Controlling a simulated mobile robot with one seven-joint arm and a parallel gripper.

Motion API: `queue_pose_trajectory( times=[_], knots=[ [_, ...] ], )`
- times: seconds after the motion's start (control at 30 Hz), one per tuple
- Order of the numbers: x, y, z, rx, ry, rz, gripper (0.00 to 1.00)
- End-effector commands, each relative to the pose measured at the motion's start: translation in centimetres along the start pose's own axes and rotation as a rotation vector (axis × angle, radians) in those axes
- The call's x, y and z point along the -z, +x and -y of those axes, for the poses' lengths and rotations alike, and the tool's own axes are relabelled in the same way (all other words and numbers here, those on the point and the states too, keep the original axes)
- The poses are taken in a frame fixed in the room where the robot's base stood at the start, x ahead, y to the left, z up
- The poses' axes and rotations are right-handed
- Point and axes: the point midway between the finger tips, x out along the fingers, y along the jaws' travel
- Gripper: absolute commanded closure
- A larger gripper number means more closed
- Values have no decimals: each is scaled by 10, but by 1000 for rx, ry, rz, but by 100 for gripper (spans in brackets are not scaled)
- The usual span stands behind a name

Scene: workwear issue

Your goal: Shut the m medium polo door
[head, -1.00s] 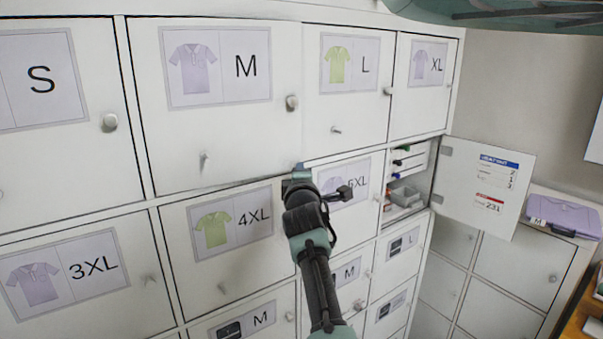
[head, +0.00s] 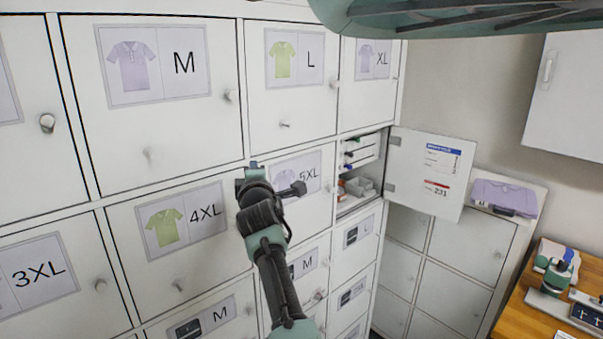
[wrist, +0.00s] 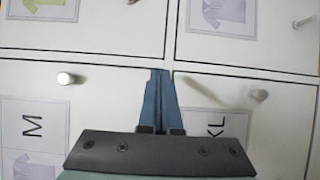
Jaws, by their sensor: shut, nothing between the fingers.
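The medium polo door (head: 160,150), with a lavender polo and an M on its label, is in the upper row at left in the head view. It looks flush with its neighbours, with its knob (head: 228,96) near the right edge. My gripper (head: 247,176) is shut and empty at the door's lower right corner, over the corner of the 4XL and 5XL doors. In the turned wrist view the medium polo door (wrist: 110,105) is at lower left, and the shut blue fingers (wrist: 160,85) hide its corner. I cannot tell whether they touch it.
The L door (head: 290,100) and 4XL door (head: 165,255) look shut. A small compartment door (head: 430,170) stands open at right, showing several items inside. A wooden desk (head: 550,310) with devices stands at lower right. A green overhead piece (head: 440,15) crosses the top.

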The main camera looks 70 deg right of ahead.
Motion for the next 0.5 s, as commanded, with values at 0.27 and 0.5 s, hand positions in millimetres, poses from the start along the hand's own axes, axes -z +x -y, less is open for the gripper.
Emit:
queue_pose_trajectory(
  times=[0.27, 0.5],
  knots=[
    [-54, -14, 4, 0, -2, 4, 100],
    [-88, -22, 3, 0, -2, 3, 100]
  ],
)
